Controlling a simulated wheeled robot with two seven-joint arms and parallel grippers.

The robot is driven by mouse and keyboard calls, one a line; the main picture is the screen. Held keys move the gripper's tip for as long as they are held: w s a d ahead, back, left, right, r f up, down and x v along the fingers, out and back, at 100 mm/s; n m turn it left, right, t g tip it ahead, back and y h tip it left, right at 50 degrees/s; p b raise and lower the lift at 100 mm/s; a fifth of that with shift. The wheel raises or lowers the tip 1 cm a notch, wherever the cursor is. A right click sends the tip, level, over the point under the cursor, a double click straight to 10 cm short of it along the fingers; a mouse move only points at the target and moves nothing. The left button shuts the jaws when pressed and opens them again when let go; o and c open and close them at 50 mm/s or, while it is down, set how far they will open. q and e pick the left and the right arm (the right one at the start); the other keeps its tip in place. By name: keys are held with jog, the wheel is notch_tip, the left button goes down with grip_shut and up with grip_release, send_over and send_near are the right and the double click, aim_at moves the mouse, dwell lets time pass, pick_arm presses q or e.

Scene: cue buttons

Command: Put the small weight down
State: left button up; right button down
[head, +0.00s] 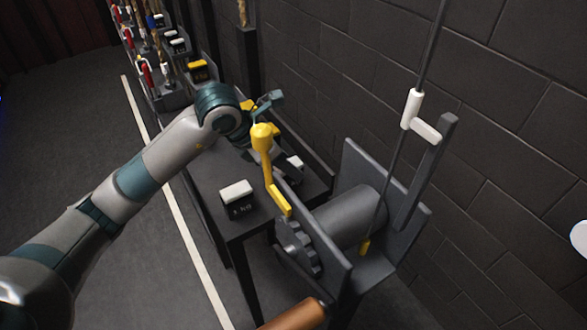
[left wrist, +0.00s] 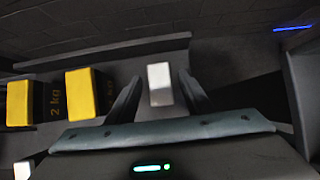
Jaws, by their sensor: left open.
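My left gripper reaches over the dark table from the left in the head view (head: 285,168). It is open in the left wrist view (left wrist: 158,98), with one finger on either side of a small white-topped weight (left wrist: 160,76). That weight's white top also shows in the head view (head: 295,162), partly hidden by the gripper. It appears to stand on the table; contact with the fingers cannot be made out. Another white-topped weight, marked 1 kg (head: 238,200), stands near the table's front corner. My right gripper is not in view.
Yellow-topped weights (left wrist: 88,82) stand left of the fingers in the wrist view, one marked 2 kg. A yellow lever (head: 263,145) rises close beside my gripper. A grey drum winch (head: 350,220) with a rope stands right of the table (head: 215,180), by the brick wall.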

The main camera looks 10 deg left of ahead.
pick_arm(q)
jog(key=v, duration=0.7)
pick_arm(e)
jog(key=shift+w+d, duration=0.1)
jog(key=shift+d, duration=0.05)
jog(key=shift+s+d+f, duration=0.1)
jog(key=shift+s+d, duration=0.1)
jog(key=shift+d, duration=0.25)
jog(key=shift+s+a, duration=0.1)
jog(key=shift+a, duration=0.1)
